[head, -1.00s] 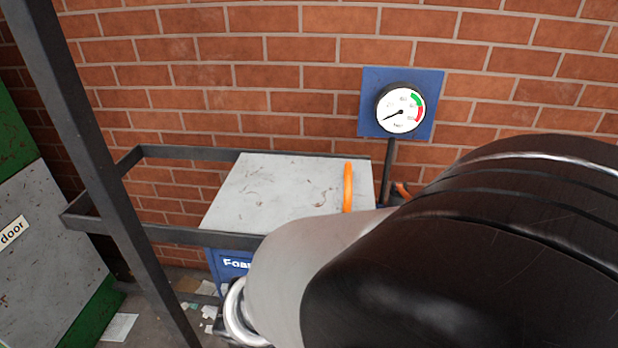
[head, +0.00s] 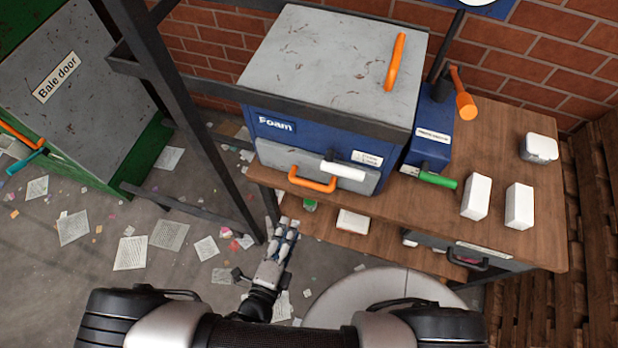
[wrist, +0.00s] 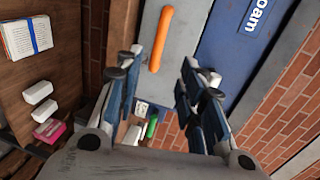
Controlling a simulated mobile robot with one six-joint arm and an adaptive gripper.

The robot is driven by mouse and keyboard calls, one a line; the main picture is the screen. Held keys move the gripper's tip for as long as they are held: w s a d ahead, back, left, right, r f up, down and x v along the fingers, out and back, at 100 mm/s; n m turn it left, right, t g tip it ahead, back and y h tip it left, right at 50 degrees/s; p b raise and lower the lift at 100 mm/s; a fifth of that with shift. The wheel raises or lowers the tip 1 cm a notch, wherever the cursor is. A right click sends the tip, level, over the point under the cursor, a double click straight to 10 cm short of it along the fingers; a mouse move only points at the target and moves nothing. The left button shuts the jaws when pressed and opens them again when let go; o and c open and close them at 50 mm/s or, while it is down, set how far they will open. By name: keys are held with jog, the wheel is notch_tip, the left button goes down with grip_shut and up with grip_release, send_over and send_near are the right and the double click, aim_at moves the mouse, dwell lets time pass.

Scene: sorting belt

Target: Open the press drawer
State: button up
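The blue press (head: 320,140) labelled Foam has a grey lid and stands on the wooden table. Its grey drawer front (head: 275,158) carries an orange handle (head: 312,180) and is closed. My gripper (head: 289,224) is below and slightly left of this handle, apart from it. In the wrist view my gripper (wrist: 163,62) is open and empty, with its fingers spread apart. The orange handle (wrist: 160,38) lies ahead, roughly between the fingertips, with the drawer front (wrist: 185,40) behind it. A second, dark-handled drawer (head: 467,260) is under the table at the right.
A white lever (head: 345,170) and a green lever (head: 438,180) stick out near the press front. A dark frame post (head: 205,130) stands left. White blocks (head: 476,196) sit on the table (head: 440,205). A lower shelf (head: 320,232) holds small items. Papers litter the floor.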

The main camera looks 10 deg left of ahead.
aim_at(308, 182)
jog(key=b+x, duration=0.2)
jog(key=x, duration=1.5)
jog(key=shift+d+b, duration=0.1)
jog(key=shift+b, duration=0.2)
grip_shut()
